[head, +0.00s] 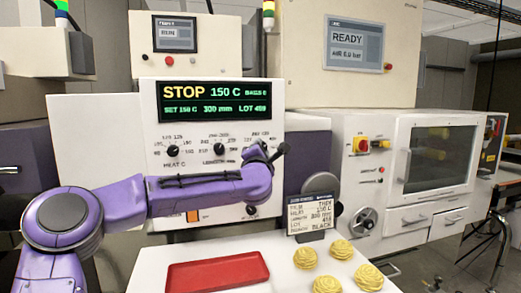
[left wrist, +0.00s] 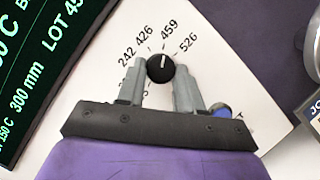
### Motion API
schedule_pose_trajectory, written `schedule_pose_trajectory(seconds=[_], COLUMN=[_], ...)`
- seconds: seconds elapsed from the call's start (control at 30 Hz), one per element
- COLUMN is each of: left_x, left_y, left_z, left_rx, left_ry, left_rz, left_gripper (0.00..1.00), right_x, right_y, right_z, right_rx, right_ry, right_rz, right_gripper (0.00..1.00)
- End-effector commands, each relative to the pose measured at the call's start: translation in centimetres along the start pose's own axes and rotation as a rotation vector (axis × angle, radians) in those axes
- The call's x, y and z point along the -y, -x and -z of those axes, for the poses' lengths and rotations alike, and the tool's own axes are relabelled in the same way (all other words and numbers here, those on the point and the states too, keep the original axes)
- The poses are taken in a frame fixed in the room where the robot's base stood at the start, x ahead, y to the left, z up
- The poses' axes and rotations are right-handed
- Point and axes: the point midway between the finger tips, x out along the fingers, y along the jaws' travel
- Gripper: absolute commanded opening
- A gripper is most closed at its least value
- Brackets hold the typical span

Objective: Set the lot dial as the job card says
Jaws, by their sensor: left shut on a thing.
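The lot dial (left wrist: 160,67) is a round black knob on a white panel, ringed by the numbers 242, 426, 459 and 526. Its white mark points up at about 459. My left gripper (left wrist: 160,78) is shut on it, one grey finger on each side. In the head view my left gripper (head: 268,155) is at the panel's right side and hides the dial. The job card (head: 312,210) stands below and right; its small print has a LOT line too blurred to read surely. The green display (head: 214,101) reads STOP, 150 C, 300 mm, LOT 459. My right gripper is out of view.
The heat knob (head: 173,151) and length knob (head: 219,150) sit left of the gripper. A blue button (left wrist: 220,111) is near the right finger. A red tray (head: 217,271) and several yellow coiled pieces (head: 305,258) lie on the white surface below.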

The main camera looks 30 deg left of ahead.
Motion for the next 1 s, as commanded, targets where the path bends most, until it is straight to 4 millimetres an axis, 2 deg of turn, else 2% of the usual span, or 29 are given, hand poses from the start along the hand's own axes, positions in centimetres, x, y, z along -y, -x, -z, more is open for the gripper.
schedule_pose_trajectory(seconds=[0.27, 0.3, 0.37, 0.63, 0.73, 1.0], left_x=[0.2, 0.2, 0.2, 0.1, 0.2, 0.4], left_y=[0.1, 0.1, 0.0, 0.1, 0.8, 7.1], left_z=[0.0, 0.0, 0.0, 0.0, 0.0, 0.1], left_rx=[0.0, 0.0, 0.0, 0.0, 0.003, 0.004], left_ry=[-0.002, -0.001, -0.001, 0.0, 0.0, 0.002], left_rz=[0.003, 0.003, 0.003, 0.001, 0.002, 0.001], left_gripper=[0.05, 0.42, 0.61, 0.61, 0.61, 0.61], right_x=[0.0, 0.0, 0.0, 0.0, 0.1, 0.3], right_y=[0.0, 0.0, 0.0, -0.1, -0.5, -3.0], right_z=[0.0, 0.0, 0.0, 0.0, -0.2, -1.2], right_rx=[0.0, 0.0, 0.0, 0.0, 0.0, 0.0], right_ry=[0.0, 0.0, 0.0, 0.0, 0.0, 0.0], right_rz=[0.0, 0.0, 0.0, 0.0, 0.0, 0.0], right_gripper=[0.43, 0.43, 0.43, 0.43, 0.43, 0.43])
